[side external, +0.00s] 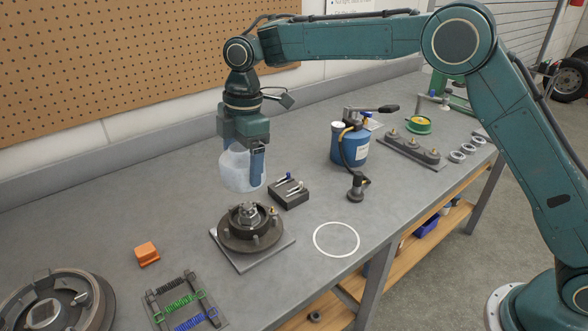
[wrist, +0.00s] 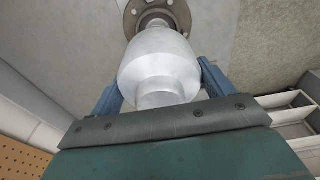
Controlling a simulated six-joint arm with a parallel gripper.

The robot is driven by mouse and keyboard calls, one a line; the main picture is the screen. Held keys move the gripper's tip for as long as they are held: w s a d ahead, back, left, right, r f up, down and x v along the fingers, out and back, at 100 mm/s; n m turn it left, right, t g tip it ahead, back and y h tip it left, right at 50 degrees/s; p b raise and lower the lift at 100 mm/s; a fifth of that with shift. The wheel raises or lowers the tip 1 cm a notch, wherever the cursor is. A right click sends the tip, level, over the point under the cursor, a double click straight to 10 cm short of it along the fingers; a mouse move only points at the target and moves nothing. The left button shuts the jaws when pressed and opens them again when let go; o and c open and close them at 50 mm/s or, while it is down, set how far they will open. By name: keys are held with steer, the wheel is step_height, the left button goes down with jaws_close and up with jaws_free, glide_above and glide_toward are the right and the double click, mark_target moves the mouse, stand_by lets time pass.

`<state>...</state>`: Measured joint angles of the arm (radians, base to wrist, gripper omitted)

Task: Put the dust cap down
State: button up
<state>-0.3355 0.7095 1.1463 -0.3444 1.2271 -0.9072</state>
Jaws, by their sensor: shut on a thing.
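The dust cap looks like a whitish, translucent, rounded piece (side external: 236,170) in the side external view. It also fills the middle of the wrist view (wrist: 160,65), with a narrower neck toward my gripper. My gripper (side external: 244,172) is shut on it, with one blue finger on each side in the wrist view. The cap hangs above the bench, a little up and left of a dark hub (side external: 249,228) on a grey plate. The hub shows partly beyond the cap in the wrist view (wrist: 180,10). A white ring outline (side external: 336,240) lies on the bench right of the hub, with nothing inside it.
A small black block with pins (side external: 288,194) stands close right of the cap. A blue bottle (side external: 349,146), an orange block (side external: 147,254), a spring tray (side external: 185,303) and a large drum (side external: 58,303) stand around. The bench front edge runs near the ring.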

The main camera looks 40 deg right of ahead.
stand_by(0.5)
steer(key=s+d+r, duration=0.3)
steer(key=s+d, duration=1)
steer(key=d, duration=0.3)
steer(key=f, duration=1.6)
steer(key=shift+w+a, duration=0.25)
steer(key=shift+f, duration=2.15)
steer(key=shift+f, duration=0.1)
steer(key=o, duration=0.9)
steer(key=shift+o, duration=0.2)
